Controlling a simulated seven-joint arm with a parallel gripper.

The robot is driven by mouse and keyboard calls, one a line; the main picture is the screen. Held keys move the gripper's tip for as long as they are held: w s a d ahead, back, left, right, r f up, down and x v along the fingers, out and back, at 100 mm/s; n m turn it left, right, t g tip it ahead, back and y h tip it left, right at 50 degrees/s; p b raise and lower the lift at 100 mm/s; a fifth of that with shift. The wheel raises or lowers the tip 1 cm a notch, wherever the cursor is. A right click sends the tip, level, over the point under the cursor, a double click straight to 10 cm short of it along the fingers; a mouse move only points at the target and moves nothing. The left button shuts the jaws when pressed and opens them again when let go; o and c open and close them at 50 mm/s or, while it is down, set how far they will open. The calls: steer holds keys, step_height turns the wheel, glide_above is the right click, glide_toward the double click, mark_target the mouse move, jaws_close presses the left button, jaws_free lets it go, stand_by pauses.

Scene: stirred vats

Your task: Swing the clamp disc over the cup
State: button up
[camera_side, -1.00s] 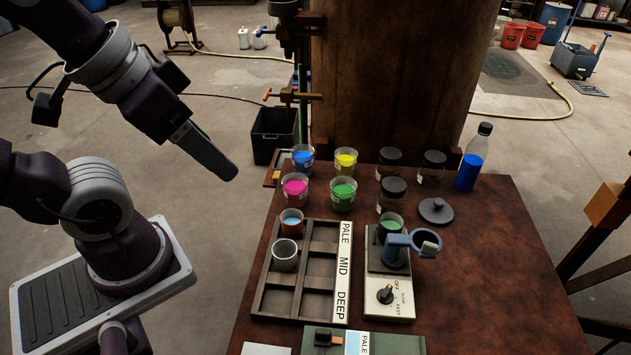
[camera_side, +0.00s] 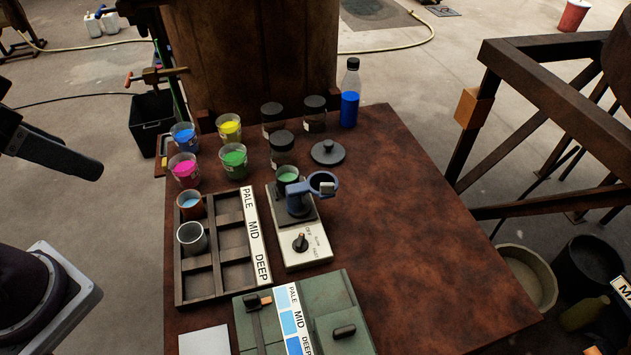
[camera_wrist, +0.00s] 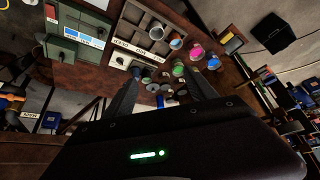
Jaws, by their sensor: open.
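The stirrer unit (camera_side: 305,250) stands right of the wooden rack, with a knob on its front. A cup of green liquid (camera_side: 287,174) sits at its back end. The blue clamp (camera_side: 297,199) rises in front of that cup, and its ring-shaped end (camera_side: 322,184) points right, beside the cup and not over it. My gripper (camera_side: 60,155) hangs off the table's left side, far from the clamp; only its end shows in the side view. In the wrist view the fingers of my gripper (camera_wrist: 163,88) are spread apart with nothing held between them.
The wooden rack (camera_side: 217,292) holds a blue-filled cup (camera_side: 191,206) and a grey cup (camera_side: 191,238). Colour cups, dark-lidded jars and a blue bottle (camera_side: 349,95) stand behind. A green box (camera_side: 338,318) is in front. The table's right side (camera_side: 420,220) is clear.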

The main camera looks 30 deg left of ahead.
steer(key=shift+w+d+r, duration=0.1)
steer(key=shift+w+r, duration=0.1)
steer(key=shift+w, duration=0.1)
steer(key=c, duration=0.3)
steer(key=w+r+m, duration=0.1)
steer(key=w, duration=0.1)
steer(key=w+d+m+g, duration=0.1)
steer(key=w, duration=0.2)
steer(key=w+d+r+m, duration=0.1)
steer(key=w, duration=0.1)
steer(key=shift+w+d+r+h, duration=0.15)
steer(key=shift+w+r+h, duration=0.05)
steer(key=shift+r+h, duration=0.15)
steer(key=c, duration=0.4)
steer(key=shift+o, duration=0.2)
steer(key=m+g, duration=0.5)
steer(key=m, duration=0.5)
glide_above(328, 183)
step_height(328, 183, down, 17)
steer(key=shift+s+f, duration=0.1)
step_height(328, 183, down, 7)
steer(key=shift+f, duration=0.1)
jaws_close()
